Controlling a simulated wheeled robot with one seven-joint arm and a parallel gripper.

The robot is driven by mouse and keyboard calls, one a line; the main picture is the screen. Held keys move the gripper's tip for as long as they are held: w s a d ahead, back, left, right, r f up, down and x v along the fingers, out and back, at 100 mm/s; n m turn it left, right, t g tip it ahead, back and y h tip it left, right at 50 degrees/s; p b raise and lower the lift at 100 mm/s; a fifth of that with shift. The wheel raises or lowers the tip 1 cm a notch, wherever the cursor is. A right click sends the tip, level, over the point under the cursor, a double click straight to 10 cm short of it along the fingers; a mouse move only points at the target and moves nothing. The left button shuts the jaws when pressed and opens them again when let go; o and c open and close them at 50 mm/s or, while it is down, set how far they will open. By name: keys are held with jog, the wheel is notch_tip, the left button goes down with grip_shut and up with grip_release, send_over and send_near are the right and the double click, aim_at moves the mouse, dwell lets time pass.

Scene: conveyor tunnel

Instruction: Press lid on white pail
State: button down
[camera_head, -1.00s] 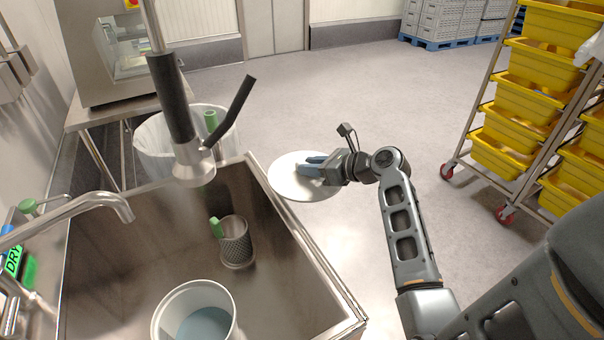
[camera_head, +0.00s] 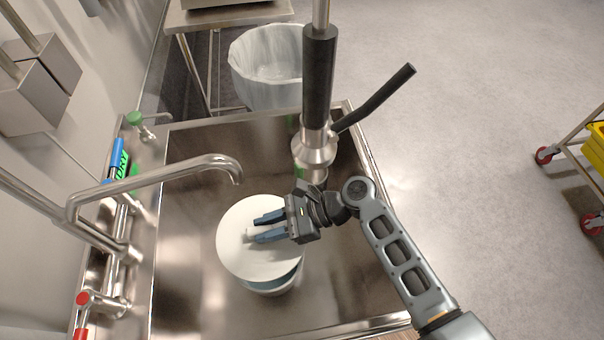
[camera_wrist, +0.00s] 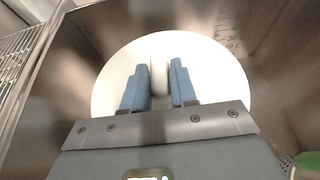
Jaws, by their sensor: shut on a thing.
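The round white lid (camera_head: 240,257) is over the white pail (camera_head: 268,291) in the sink. It covers most of the pail; a crescent of the pail's bluish inside and its front rim show below the lid's lower right edge. The lid looks a little above the rim and offset to the upper left. My gripper (camera_head: 251,228) comes from the right with its blue fingers shut on the lid's knob. The wrist view shows the white knob (camera_wrist: 159,79) between the two fingers, with the lid (camera_wrist: 118,75) spread out behind them. The pail is hidden in that view.
The steel sink (camera_head: 190,300) surrounds the pail. A curved faucet (camera_head: 200,163) reaches in from the left, close to the lid. A hanging sprayer (camera_head: 314,145) with a black lever is just behind my gripper. A lined bin (camera_head: 265,70) stands beyond the sink.

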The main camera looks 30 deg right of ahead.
aim_at(269, 243)
jog(key=f, duration=0.2)
jog(key=shift+s+a+f, duration=0.15)
jog(key=shift+a+f, duration=0.15)
jog(key=shift+f+b, duration=1.85)
jog(key=shift+f, duration=0.95)
jog(key=shift+f+b, duration=0.6)
jog(key=shift+f, duration=0.65)
jog(key=c, duration=0.8)
grip_release()
jog(key=shift+r, duration=0.15)
